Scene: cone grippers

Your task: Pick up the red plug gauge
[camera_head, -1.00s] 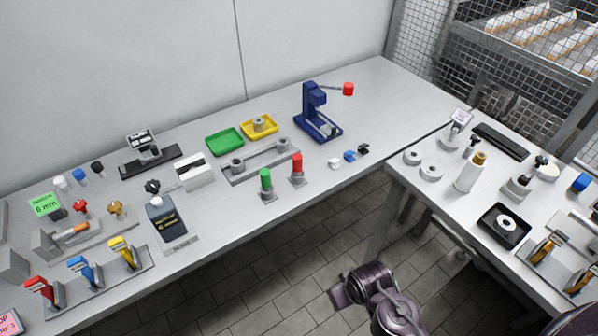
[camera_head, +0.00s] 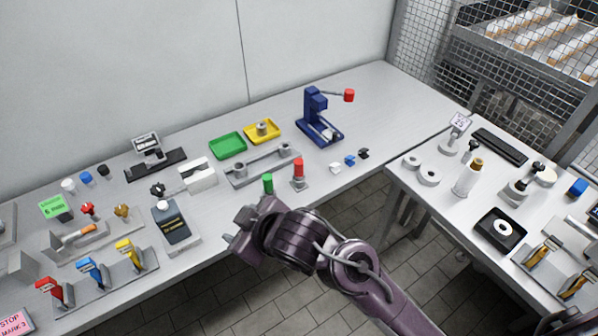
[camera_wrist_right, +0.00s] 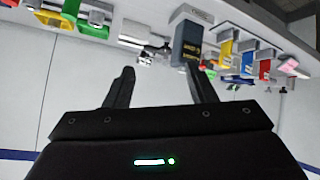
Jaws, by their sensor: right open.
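The red plug gauge (camera_head: 298,168) stands upright in a small grey base near the front edge of the long table. A green plug gauge (camera_head: 267,184) stands just left of it, its lower part hidden behind my right arm. My right gripper (camera_head: 240,234) is at the table's front edge, left of and nearer than the red gauge, apart from it. In the right wrist view its two fingers (camera_wrist_right: 160,82) are spread with nothing between them. That view is tilted over; a green piece (camera_wrist_right: 70,9) and a bit of red (camera_wrist_right: 9,3) show at its top left. My left gripper is out of view.
A grey fixture with two posts (camera_head: 262,168) lies behind the gauges. White, blue and black small pieces (camera_head: 350,160) lie right of the red gauge. A blue press (camera_head: 318,118) stands behind. Open floor separates the two tables.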

